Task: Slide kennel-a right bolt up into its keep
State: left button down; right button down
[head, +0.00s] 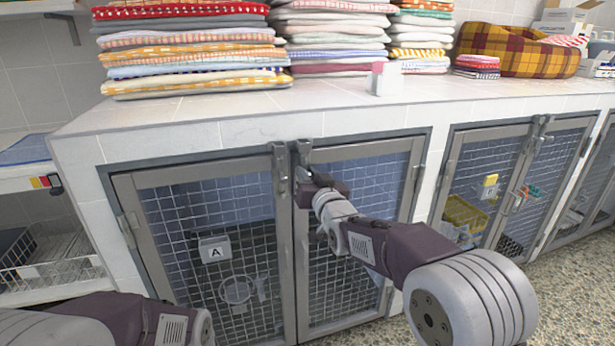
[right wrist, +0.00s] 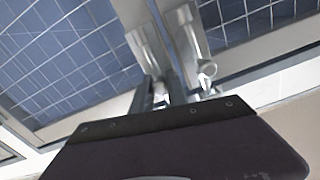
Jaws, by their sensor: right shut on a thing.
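Kennel A has two mesh doors that meet in the middle under the counter; both look closed. The left door (head: 222,240) carries a white plate marked A (head: 214,250). The right bolt (head: 304,150) is a grey metal fitting at the top inner corner of the right door (head: 385,185). My right gripper (head: 308,174) is at this bolt and shut on it; the wrist hides the lower part. In the right wrist view the fingers (right wrist: 172,90) are among the metal bolt fittings, with a round knob (right wrist: 208,70) beside them. My left gripper is out of view.
The left bolt (head: 280,165) stands close beside the right one. Folded towels (head: 190,50) and a small white-and-pink box (head: 386,79) sit on the counter (head: 240,112). Another kennel (head: 510,185) is to the right, and a white shelf (head: 25,175) is at left.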

jog(key=c, duration=1.5)
grip_release()
jog(key=shift+r, duration=0.3)
jog(key=shift+c, duration=0.2)
jog(key=shift+f, duration=0.1)
jog(key=shift+s, duration=0.1)
jog(key=p+v, duration=0.1)
jog(key=v, duration=0.8)
jog(key=shift+p, duration=0.35)
